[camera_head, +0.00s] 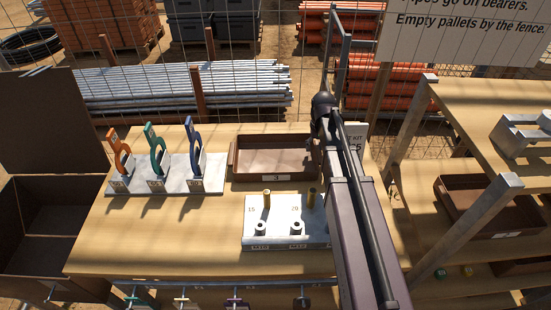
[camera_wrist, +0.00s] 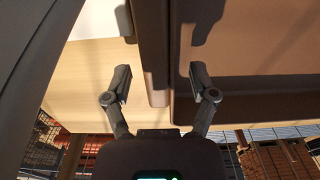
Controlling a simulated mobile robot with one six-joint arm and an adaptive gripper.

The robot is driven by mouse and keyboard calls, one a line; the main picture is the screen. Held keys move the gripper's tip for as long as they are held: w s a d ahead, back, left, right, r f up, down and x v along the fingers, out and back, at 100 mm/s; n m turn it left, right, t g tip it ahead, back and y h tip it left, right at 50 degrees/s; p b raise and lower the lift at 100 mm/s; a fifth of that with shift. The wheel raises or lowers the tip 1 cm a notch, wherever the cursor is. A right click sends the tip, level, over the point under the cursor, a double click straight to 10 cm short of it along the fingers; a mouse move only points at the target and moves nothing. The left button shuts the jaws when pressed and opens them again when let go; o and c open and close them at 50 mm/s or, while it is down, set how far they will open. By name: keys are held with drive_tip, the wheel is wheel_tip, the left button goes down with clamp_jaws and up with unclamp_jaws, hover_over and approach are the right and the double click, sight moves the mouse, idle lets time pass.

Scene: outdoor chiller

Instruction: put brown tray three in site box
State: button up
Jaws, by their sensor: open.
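The brown tray (camera_head: 275,158) with a label reading 3 on its front lies flat at the back middle of the wooden table, and looks empty. My gripper (camera_head: 315,148) is at the tray's right side, partly hidden by my arm. In the wrist view my gripper (camera_wrist: 160,78) is open, with its fingers on either side of a brown tray wall (camera_wrist: 154,45); I cannot tell whether they touch it. A large dark brown box (camera_head: 25,268) with its lid raised stands left of the table; it looks like the site box, and its visible inside is empty.
A white rack (camera_head: 170,178) with several upright coloured tools stands between tray and box. A grey-white block (camera_head: 280,238) with pegs is in front of the tray. At right, a shelf unit (camera_head: 470,225) holds another brown tray (camera_head: 500,222). A wire fence runs behind.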

clamp_jaws()
drive_tip(key=shift+r, duration=0.2)
wheel_tip(320, 180, up, 18)
drive_tip(key=p, duration=1.8)
drive_tip(key=shift+f, duration=0.25)
